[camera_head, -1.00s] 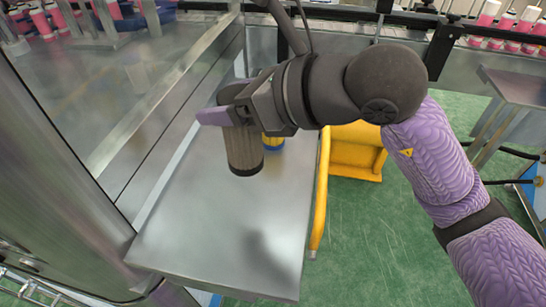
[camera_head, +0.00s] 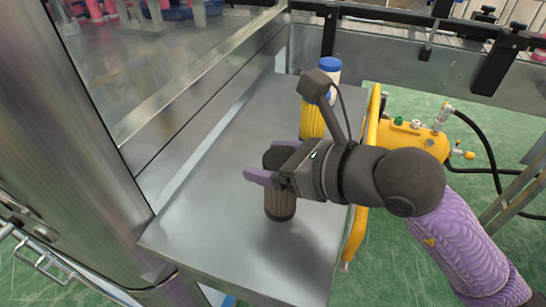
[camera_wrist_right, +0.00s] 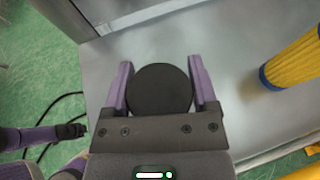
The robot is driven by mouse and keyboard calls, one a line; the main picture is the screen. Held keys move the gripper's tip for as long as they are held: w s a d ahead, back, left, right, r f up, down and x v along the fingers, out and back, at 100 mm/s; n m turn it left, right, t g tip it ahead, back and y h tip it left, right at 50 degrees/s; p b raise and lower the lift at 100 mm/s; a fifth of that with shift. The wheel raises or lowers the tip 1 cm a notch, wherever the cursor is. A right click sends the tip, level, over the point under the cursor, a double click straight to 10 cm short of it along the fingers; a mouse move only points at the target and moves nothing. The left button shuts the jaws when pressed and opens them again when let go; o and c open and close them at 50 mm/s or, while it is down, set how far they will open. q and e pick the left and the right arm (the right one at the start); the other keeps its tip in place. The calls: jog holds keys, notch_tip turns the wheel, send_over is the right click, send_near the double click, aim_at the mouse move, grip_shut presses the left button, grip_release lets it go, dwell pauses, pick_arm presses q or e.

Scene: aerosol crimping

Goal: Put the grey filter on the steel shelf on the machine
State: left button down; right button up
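The grey filter (camera_head: 280,204), a pleated cylinder with dark end caps, is upright low over the steel shelf (camera_head: 205,225). I cannot tell whether its base touches the metal. My right gripper (camera_head: 268,170) is shut on its upper part, with one purple finger on each side. In the right wrist view, the filter's round black top (camera_wrist_right: 162,91) fills the space between the fingers of the gripper (camera_wrist_right: 160,75).
A yellow pleated filter (camera_head: 311,122) and a white, blue-capped one (camera_head: 330,72) stand farther back on the shelf. The yellow one also shows in the wrist view (camera_wrist_right: 294,58). A steel machine wall borders the shelf's left. A yellow compressor (camera_head: 410,138) stands on the right. The shelf's front left is clear.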

jog(key=shift+o, duration=1.3)
jog(key=shift+r, duration=0.3)
pick_arm(q)
notch_tip(320, 180, up, 6)
jog(key=w+d+p, duration=0.1)
jog(key=w+p, duration=0.1)
jog(key=p, duration=0.4)
jog(key=shift+w+d+r+t+p, duration=0.15)
jog(key=shift+d+t+p, duration=0.15)
jog(key=shift+d+t, duration=0.1)
pick_arm(e)
jog(key=v, duration=1.2)
jog(key=shift+f, duration=0.1)
